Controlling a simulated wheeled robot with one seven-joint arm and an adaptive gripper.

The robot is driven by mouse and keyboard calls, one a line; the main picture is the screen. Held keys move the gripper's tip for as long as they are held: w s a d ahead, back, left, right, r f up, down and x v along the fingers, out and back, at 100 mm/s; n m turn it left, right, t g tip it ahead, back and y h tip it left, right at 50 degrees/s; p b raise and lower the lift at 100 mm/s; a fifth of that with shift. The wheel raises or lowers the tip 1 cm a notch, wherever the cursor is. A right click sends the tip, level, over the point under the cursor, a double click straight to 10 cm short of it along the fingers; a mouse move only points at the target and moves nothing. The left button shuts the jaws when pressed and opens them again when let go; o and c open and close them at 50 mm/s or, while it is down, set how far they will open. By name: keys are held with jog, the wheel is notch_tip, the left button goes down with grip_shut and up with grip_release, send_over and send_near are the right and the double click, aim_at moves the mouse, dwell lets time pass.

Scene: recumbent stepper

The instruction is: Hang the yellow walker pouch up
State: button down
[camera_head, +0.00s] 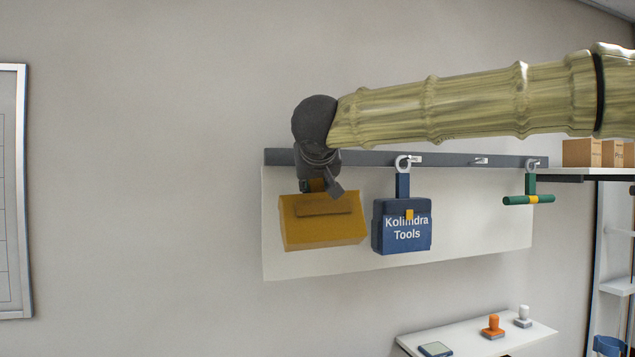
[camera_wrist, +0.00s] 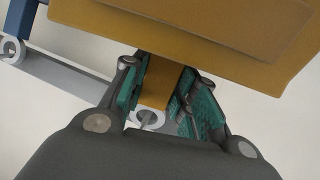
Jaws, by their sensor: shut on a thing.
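The yellow walker pouch (camera_head: 322,230) is at the left end of the wall rail, in front of the white backboard and slightly tilted. My gripper (camera_head: 319,186) is above it, shut on the pouch's strap. In the wrist view the gripper's green-padded fingers (camera_wrist: 165,92) are on both sides of the yellow strap (camera_wrist: 158,80), with the pouch body (camera_wrist: 200,25) beyond. A pale hook ring (camera_wrist: 147,119) shows close by the strap's end, partly hidden by the fingers. I cannot tell whether the strap is on that hook.
A shelf with boxes (camera_head: 582,153) is at right. A small table (camera_head: 470,340) stands below.

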dwell(0.4)
jog(key=c, duration=0.7)
grip_release()
jog(key=shift+s, duration=0.15)
jog(key=shift+v, duration=3.95)
jog(key=v, duration=1.2)
